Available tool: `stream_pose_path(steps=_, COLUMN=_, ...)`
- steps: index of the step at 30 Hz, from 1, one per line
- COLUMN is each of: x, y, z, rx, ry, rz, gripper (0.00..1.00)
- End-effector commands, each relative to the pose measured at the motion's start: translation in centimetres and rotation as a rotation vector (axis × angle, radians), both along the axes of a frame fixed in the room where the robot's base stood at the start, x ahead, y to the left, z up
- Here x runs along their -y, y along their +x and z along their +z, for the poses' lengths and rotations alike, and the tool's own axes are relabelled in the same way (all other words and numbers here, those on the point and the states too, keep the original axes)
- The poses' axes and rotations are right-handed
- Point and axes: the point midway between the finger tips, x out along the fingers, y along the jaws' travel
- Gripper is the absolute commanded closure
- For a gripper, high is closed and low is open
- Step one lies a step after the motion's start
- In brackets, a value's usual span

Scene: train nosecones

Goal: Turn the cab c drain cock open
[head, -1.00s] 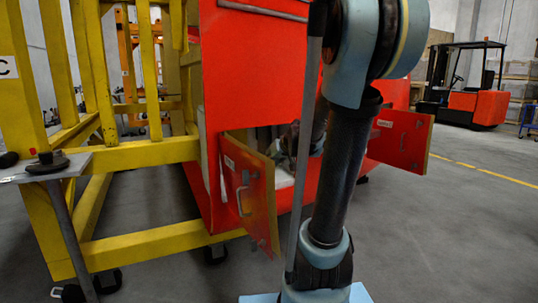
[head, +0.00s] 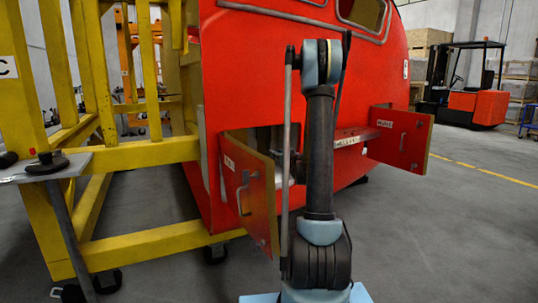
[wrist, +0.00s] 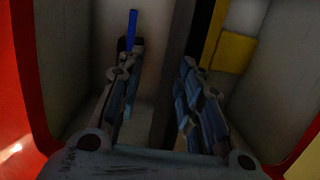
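The red cab nosecone (head: 260,80) stands ahead in the head view, with a low opening between two swung-out doors. In the wrist view my gripper (wrist: 158,60) is open and empty inside a red-rimmed, pale-walled recess. A slim upright blue lever (wrist: 132,28), perhaps the drain cock's handle, shows just beyond the tip of the left finger. That finger hides its lower end, and I cannot tell whether they touch. A yellow block-like part (wrist: 235,53) lies beyond and right of the right finger. In the head view my arm hides much of the opening and my gripper.
The left door (head: 251,195) and the right door (head: 400,139) stand open on either side of my arm. A yellow frame (head: 140,154) with a "C" label is at the left. A forklift (head: 470,90) stands far right. Grey floor is clear at right.

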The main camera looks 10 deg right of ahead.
Motion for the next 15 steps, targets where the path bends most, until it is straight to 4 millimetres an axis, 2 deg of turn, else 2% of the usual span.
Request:
stream_pose_path(steps=3, x=1.6, y=1.5, z=-1.6, rx=0.052, ry=0.005, rz=-0.028, gripper=0.67)
stream_pose_path(steps=6, x=2.6, y=2.2, z=-2.6, rx=0.085, ry=0.006, rz=-0.047, gripper=0.67)
stream_pose_path(steps=15, x=3.7, y=3.2, z=-3.8, rx=0.124, ry=0.007, rz=-0.072, gripper=0.67)
